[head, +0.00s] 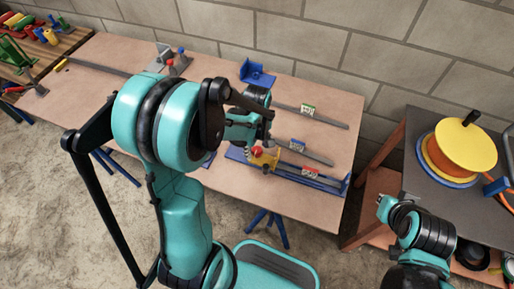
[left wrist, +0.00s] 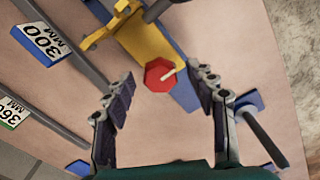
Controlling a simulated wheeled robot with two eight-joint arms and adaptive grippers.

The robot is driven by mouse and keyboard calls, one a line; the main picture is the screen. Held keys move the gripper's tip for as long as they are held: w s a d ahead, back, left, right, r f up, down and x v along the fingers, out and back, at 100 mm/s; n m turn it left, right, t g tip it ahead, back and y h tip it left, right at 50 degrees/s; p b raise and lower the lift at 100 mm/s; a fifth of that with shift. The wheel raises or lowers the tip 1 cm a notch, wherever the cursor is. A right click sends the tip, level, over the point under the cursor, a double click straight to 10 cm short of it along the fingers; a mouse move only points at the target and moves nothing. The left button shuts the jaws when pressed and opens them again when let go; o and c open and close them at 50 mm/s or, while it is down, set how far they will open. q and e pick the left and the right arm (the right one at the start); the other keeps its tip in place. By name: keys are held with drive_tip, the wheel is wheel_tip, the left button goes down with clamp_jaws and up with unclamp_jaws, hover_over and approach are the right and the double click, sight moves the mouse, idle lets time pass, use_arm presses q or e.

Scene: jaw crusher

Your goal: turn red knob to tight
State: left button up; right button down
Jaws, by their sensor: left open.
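The red knob (left wrist: 159,75) is faceted and carries a pale pointer that slants up to the right in the left wrist view. In the head view the red knob (head: 257,150) shows small on the workbench fixture. My left gripper (left wrist: 162,77) is open, with one finger on each side of the knob in the wrist view. I see gaps on both sides and no clear contact. In the head view my left arm partly covers the gripper.
The workbench (head: 335,205) holds grey bars with a blue tag (head: 298,145), a green tag (head: 308,110) and a blue rail. The blue tag (left wrist: 41,40) reads 300 MM. A yellow spool (head: 465,145) stands at right.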

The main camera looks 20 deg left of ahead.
use_arm(q)
drive_tip(key=c, duration=1.2)
drive_tip(key=shift+o, duration=0.3)
drive_tip(key=m, duration=0.4)
drive_tip(key=shift+m, duration=0.4)
drive_tip(key=m, duration=0.4)
drive_tip(key=shift+m, duration=0.3)
drive_tip(key=m, duration=0.4)
drive_tip(key=shift+m, duration=2.2)
